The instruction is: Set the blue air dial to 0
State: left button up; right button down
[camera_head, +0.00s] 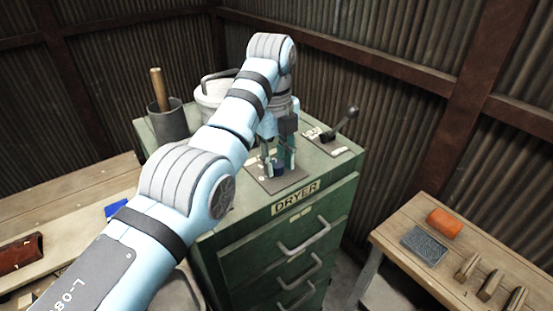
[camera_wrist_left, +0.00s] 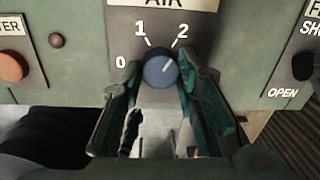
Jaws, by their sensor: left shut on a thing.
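The blue air dial (camera_wrist_left: 160,71) is in the middle of the left wrist view, on a dark plate marked 0, 1 and 2 under an AIR label. Its pale pointer line slants up and right, towards the 2. My left gripper (camera_wrist_left: 161,76) is shut on the dial, one finger on each side of it. In the head view the dial (camera_head: 278,168) shows small and dark between the fingers of my left gripper (camera_head: 279,165), on top of the green DRYER cabinet (camera_head: 265,235). My right gripper is in neither view.
An orange-brown knob (camera_wrist_left: 13,66) is left of the dial. A black lever (camera_head: 345,121) stands on the cabinet's right, and a grey cup (camera_head: 168,122) with a wooden handle at its left. A bench (camera_head: 420,270) at the right holds an orange roll (camera_head: 444,223).

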pick_arm(q)
jog(key=shift+n, duration=0.8)
jog(key=n+b, duration=0.2)
jog(key=n, duration=0.2)
jog(key=shift+f, duration=0.1)
jog(key=shift+n+b, duration=0.35)
jog(key=shift+n, duration=1.25)
jog(key=o, duration=0.9)
jog(key=shift+c, duration=0.2)
jog(key=o, duration=0.3)
jog(key=shift+a, duration=0.1)
